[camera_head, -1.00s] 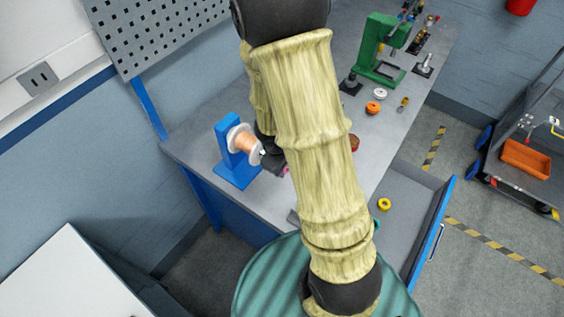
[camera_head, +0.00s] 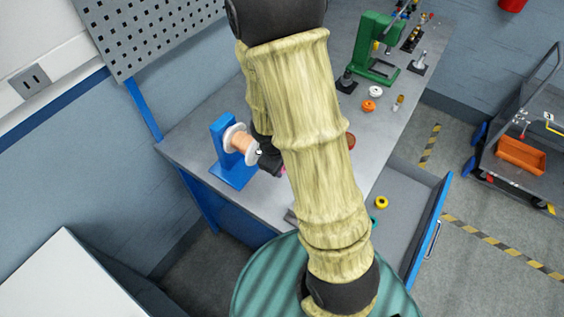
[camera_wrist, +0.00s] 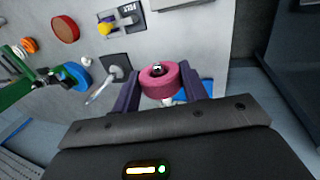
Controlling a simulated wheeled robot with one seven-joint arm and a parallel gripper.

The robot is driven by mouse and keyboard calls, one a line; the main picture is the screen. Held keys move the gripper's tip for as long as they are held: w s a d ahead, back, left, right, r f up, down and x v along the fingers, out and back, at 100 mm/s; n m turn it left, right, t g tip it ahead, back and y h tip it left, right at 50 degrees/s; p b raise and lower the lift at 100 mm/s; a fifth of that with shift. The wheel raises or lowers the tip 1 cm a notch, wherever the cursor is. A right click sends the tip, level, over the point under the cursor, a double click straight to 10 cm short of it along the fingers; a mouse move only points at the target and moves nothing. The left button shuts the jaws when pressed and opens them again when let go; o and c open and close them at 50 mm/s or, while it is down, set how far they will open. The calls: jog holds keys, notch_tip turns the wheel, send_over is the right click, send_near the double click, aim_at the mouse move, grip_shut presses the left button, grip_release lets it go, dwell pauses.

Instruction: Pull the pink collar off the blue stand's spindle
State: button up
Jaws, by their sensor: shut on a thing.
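The blue stand (camera_head: 227,168) is on the bench left of my arm in the head view. Its spindle carries a spool of copper-coloured wire (camera_head: 243,143) with white flanges. In the wrist view, the pink collar (camera_wrist: 161,87) sits between the two dark fingers of my gripper (camera_wrist: 160,90), which is shut on it. A metal tip (camera_wrist: 157,68) shows in the collar's hole. A bit of the blue stand shows behind the right finger. In the head view, my gripper (camera_head: 270,160) is beside the spool's right flange, and the collar is mostly hidden by my arm.
A green press (camera_head: 376,55), an orange ring (camera_head: 369,105) and a white ring (camera_head: 375,91) are farther back on the bench. An open drawer (camera_head: 405,193) with a yellow ring (camera_head: 381,202) is at right. A perforated panel (camera_head: 145,35) stands behind the stand.

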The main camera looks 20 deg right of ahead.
jog(key=shift+s+d+b, duration=0.5)
jog(key=shift+s, duration=0.2)
jog(key=shift+s+d+b, duration=0.45)
jog(key=shift+s, duration=0.25)
jog(key=shift+s+d+f+b, duration=0.1)
jog(key=shift+s+d+b, duration=0.15)
jog(key=shift+b, duration=0.4)
jog(key=shift+s+d+b, duration=0.15)
jog(key=shift+s+b, duration=0.25)
jog(key=shift+b, duration=0.25)
jog(key=shift+d+b, duration=0.2)
jog(key=shift+b, duration=0.45)
jog(key=shift+s+d+b, duration=0.2)
jog(key=shift+s+b, duration=0.05)
jog(key=shift+b, duration=0.55)
jog(key=shift+s+d+b, duration=0.15)
jog(key=shift+s+b, duration=0.15)
jog(key=shift+b, duration=0.5)
